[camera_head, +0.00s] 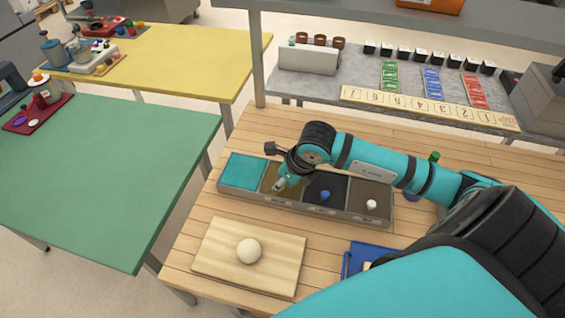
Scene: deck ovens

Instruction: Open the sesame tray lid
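A long grey tray unit (290,207) with several compartments in a row stands on the wooden table. Its labels are too small to read, so I cannot tell which one is sesame. From the left are a flat teal section (245,170), an olive-brown one (268,186), a black lid (341,187) with a blue knob (324,195), and a brown lid (382,191) with a white knob (371,204). My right gripper (279,185) points down at the olive-brown section and hides part of it. Whether its fingers are shut on a knob is unclear. My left gripper is out of view.
A pale board (222,265) with a round dough ball (249,251) lies in front of the tray unit. A blue item (357,262) is right of it, partly behind my arm. A grey shelf (340,75) with small black boxes and coloured cards stands behind.

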